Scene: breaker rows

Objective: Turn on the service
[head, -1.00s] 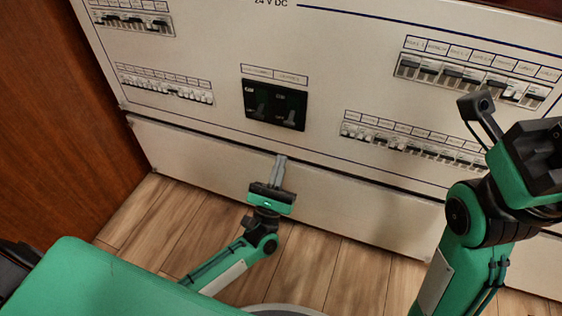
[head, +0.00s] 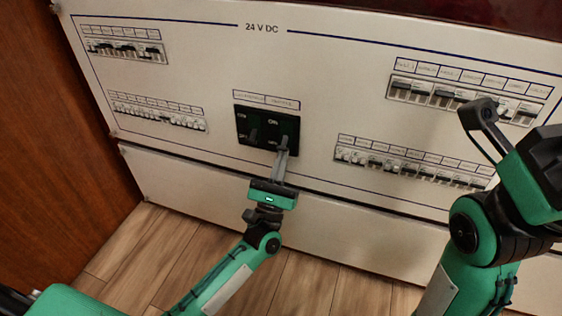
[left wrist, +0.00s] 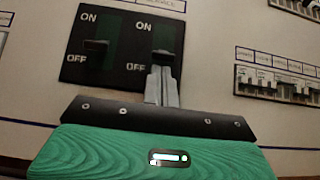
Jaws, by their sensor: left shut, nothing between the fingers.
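A black panel (head: 243,128) with two rocker switches sits mid-board under a two-part label; it also shows in the left wrist view (left wrist: 124,50). Each switch has ON above and OFF below. The left switch's lever (left wrist: 96,46) is down toward OFF. The right switch (left wrist: 164,36), beneath a label partly reading SERVICE, has its lever low, near OFF, partly hidden by my fingers. My left gripper (head: 284,150) is shut and empty, its tips at the lower part of the right switch. I cannot tell if they touch the lever.
Breaker rows stand at upper left (head: 125,48), lower left (head: 158,117), upper right (head: 466,98) and lower right (head: 412,164). A wooden wall (head: 55,130) closes the left side. My right arm is in front of the board's right part. Wooden floor lies below.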

